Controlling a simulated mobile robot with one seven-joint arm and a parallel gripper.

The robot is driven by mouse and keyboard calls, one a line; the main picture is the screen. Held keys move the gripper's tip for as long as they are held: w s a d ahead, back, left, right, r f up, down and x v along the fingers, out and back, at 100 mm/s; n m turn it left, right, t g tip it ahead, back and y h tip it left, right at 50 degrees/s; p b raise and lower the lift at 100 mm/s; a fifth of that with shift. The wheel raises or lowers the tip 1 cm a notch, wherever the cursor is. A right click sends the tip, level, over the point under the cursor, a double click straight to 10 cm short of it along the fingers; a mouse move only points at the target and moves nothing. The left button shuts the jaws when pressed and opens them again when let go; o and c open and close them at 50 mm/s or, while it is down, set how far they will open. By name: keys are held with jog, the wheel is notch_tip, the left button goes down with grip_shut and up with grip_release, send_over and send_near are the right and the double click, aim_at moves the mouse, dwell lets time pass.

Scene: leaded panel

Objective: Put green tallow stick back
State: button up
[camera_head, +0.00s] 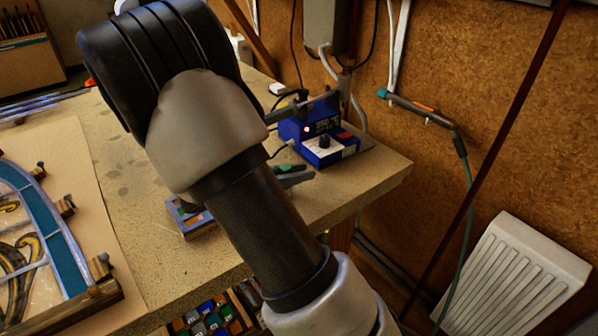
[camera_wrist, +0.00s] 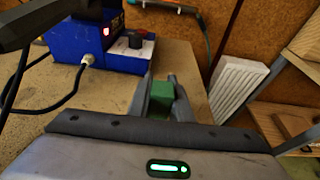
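The green tallow stick (camera_wrist: 162,92) shows as a short green block between the two grey fingers of my gripper (camera_wrist: 161,98) in the wrist view. The fingers flank it closely on both sides, and its lower part is hidden. In the head view my gripper (camera_head: 295,177) shows just right of my arm, with a bit of green stick (camera_head: 291,168) at it. It appears over the right part of the workbench, in front of the blue soldering station. My arm hides part of the bench and most of the gripper's body.
The blue soldering station (camera_head: 322,140) stands at the bench's back right and in the wrist view (camera_wrist: 85,38). A small wooden box (camera_head: 198,226) sits left of my arm. The leaded panel (camera_head: 45,235) lies left. Coloured pieces fill a rack (camera_head: 245,298) below. A white radiator (camera_head: 520,275) is right.

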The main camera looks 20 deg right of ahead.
jog(key=o, duration=0.4)
jog(key=shift+r, duration=0.1)
